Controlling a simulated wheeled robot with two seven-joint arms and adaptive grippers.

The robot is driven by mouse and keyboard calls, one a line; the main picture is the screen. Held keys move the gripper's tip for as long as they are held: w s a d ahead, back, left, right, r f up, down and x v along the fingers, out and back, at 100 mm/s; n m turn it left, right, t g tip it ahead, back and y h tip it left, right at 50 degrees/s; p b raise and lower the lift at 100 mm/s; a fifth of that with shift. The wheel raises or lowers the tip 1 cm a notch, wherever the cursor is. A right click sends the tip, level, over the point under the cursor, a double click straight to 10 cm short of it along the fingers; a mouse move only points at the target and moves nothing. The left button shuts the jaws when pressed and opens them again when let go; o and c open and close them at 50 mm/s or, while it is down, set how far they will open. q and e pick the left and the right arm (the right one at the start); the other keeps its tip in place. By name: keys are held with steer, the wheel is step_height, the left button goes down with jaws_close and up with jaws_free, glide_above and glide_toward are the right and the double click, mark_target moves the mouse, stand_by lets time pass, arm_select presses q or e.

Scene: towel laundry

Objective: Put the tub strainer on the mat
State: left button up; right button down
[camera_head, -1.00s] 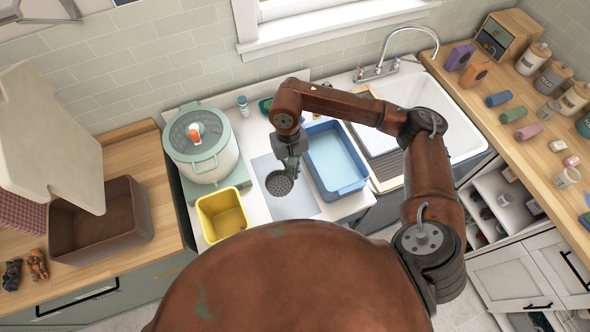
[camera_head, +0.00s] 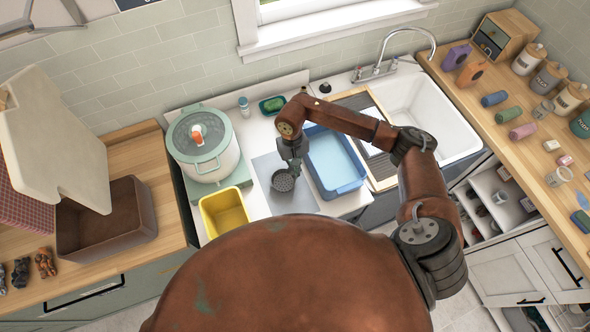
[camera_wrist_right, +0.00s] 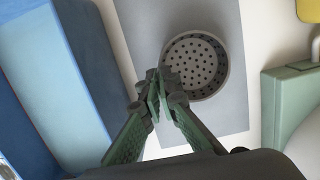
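The tub strainer (camera_head: 282,182) is a small grey round cup with a perforated bottom; it also shows in the right wrist view (camera_wrist_right: 205,68). It is over the grey mat (camera_head: 292,204), inside the mat's outline; I cannot tell whether it touches the mat. The mat also shows in the right wrist view (camera_wrist_right: 150,28). My right gripper (camera_head: 291,166) is at the strainer's rim. In the right wrist view its fingertips (camera_wrist_right: 160,88) are close together and appear shut on the rim. My left gripper is not in view.
A blue tub (camera_head: 350,187) stands right of the mat. A yellow bin (camera_head: 222,228) and a white pot (camera_head: 215,166) stand left. A green soap dish (camera_head: 272,105) lies behind. The sink (camera_head: 440,118) is at the right. A brown basket (camera_head: 100,245) stands far left.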

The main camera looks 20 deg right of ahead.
steer(key=shift+f+b, duration=0.15)
steer(key=shift+b, duration=0.15)
steer(key=c, duration=2.2)
jaws_free()
steer(key=shift+o, duration=0.2)
steer(key=shift+r+p, duration=0.2)
steer(key=shift+p, duration=0.1)
steer(key=shift+w+r, duration=0.15)
steer(key=shift+r, duration=0.2)
step_height(320, 180, up, 11)
steer(key=w+b, duration=0.1)
steer(key=b, duration=0.2)
steer(key=shift+w, duration=0.25)
steer(key=shift+r, duration=0.1)
